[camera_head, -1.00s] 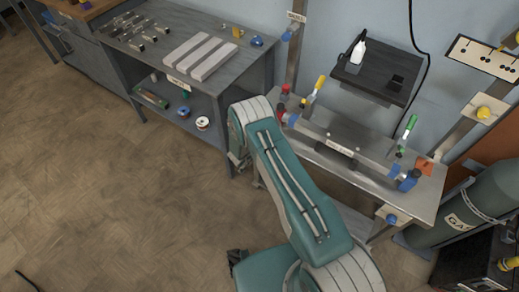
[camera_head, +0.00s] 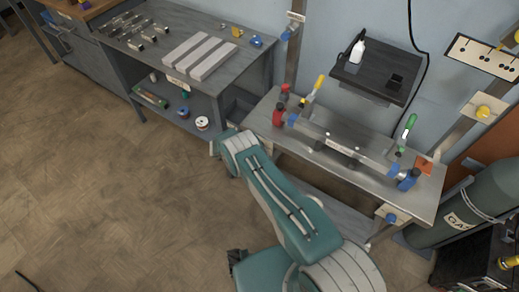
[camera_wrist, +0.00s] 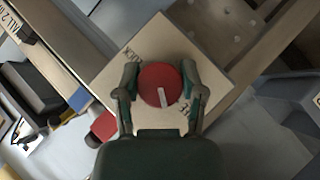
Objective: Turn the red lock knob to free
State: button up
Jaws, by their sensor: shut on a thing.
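The red lock knob (camera_wrist: 160,84) is round with a white pointer mark and sits on a square pale plate (camera_wrist: 148,45) in the wrist view. The pointer runs from near the knob's middle toward its lower edge, slightly right. Dark lettering shows at the plate's upper left and lower right; the lower right word is partly hidden by a finger. My gripper (camera_wrist: 161,86) has one finger on each side of the knob and is shut on it. In the head view my arm reaches toward the bench's left end, and the gripper and knob cannot be made out there.
The steel bench (camera_head: 300,150) carries red clamps (camera_head: 279,116), a yellow-handled tool (camera_head: 314,88) and blue-ended fixtures. A grey workbench (camera_head: 175,50) with pale bars stands to the left. A gas cylinder (camera_head: 470,205) stands at the right.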

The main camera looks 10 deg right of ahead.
jog(key=shift+w+a+n+h, duration=0.15)
jog(key=shift+n+h, duration=0.45)
jog(key=shift+h, duration=0.1)
jog(key=shift+n+g+h, duration=0.3)
jog(key=shift+h, duration=0.2)
jog(key=o, duration=1.1)
jog(key=shift+o, duration=0.2)
notch_tip(320, 180, up, 9)
jog(key=shift+r, duration=0.4)
